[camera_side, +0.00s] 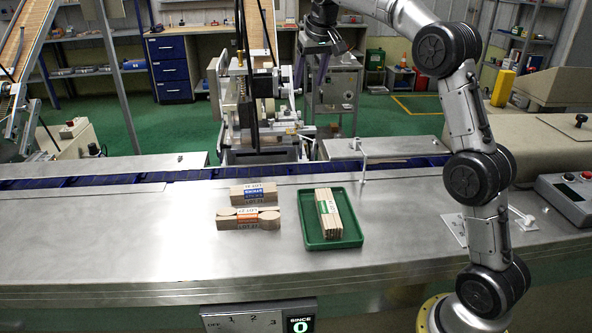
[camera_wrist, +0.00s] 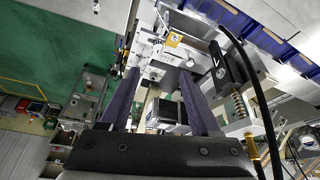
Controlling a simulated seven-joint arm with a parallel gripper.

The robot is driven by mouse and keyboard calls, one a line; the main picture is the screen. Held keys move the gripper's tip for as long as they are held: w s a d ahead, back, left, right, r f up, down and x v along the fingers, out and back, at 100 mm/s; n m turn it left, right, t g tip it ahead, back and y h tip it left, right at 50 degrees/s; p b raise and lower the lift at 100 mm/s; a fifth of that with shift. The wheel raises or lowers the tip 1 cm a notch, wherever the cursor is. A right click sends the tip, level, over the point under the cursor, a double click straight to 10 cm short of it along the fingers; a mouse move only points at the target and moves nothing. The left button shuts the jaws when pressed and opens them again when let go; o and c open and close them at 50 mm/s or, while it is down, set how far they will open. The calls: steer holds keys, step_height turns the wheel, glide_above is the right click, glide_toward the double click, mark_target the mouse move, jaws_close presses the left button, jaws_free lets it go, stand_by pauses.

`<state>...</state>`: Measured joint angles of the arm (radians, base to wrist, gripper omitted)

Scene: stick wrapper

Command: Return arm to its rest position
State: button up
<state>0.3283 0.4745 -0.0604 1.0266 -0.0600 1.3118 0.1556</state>
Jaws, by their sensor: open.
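A bundle of wooden sticks with a green band (camera_side: 329,214) lies in a green tray (camera_side: 312,241) on the counter. A bundle with a blue band (camera_side: 254,194) lies left of the tray, behind a bundle with an orange band (camera_side: 248,219). No bundle shows clearly in the wrist view.
A wrapping machine (camera_side: 262,130) stands behind the blue conveyor (camera_side: 130,180). A thin metal post (camera_side: 362,160) rises right of the tray. A control box (camera_side: 568,197) sits at far right. The counter's left part is clear.

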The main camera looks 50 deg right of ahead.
steer(key=s+a+r+n+t, duration=0.1)
steer(key=s+a+r, duration=0.3)
steer(key=s+a, duration=0.35)
steer(key=s+a+r+n+t, duration=0.1)
steer(key=s+a+r+n, duration=0.1)
steer(key=s+a+r, duration=0.5)
steer(key=s+a+f+n+y, duration=0.1)
steer(key=s+a+f, duration=0.1)
steer(key=s+f, duration=0.8)
steer(key=s+a+f+n+y, duration=0.1)
steer(key=s+a+f, duration=0.1)
steer(key=s+f, duration=0.9)
steer(key=shift+a+f+n, duration=0.3)
steer(key=shift+f, duration=0.45)
steer(key=shift+s, duration=0.1)
